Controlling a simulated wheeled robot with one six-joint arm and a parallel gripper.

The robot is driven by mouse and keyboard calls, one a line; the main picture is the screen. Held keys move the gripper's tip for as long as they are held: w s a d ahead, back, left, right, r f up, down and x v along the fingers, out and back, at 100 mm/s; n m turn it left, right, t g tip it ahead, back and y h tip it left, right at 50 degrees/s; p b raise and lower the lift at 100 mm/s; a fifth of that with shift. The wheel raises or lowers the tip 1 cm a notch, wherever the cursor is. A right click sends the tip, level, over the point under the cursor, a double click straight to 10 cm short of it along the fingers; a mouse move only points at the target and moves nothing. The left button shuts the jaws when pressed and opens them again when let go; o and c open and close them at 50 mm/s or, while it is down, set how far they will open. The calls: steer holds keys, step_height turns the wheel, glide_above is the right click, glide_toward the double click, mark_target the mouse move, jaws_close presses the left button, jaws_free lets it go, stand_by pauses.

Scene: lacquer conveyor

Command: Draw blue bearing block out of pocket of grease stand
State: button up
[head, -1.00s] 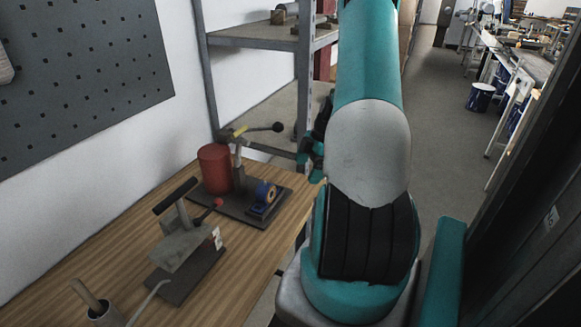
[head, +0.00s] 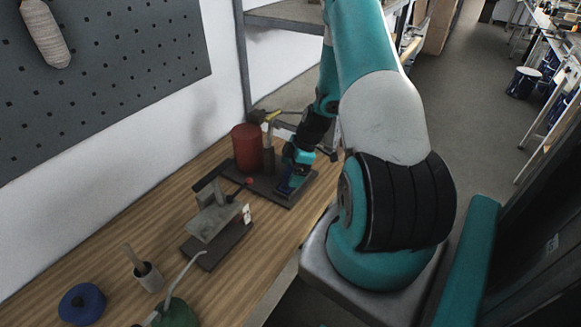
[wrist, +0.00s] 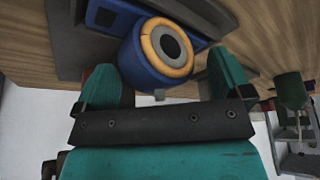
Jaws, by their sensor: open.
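The blue bearing block (wrist: 140,65) shows in the wrist view as a rounded blue body with an orange ring and a dark bore. It lies between and just beyond the two teal fingers of my gripper (wrist: 165,80), which are apart; I cannot tell whether they touch it. The stand has a dark base plate and a red cylinder (head: 246,147).
A grey press-like tool (head: 214,222) with a red-knobbed lever stands nearer on the wooden bench (head: 120,225). A shelf (head: 280,22) rises behind.

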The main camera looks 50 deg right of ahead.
mark_target(287, 168)
steer(key=shift+w+a+f, duration=0.1)
steer(key=shift+f, duration=0.25)
steer(key=c, duration=1.3)
steer(key=o, duration=0.4)
steer(key=shift+c, duration=1.2)
steer(key=shift+r+p, duration=0.4)
steer(key=shift+r, duration=0.25)
steer(key=shift+c, duration=0.2)
steer(key=shift+r, duration=0.2)
jaws_close()
steer(key=shift+r+p, duration=0.85)
steer(key=shift+r, duration=0.45)
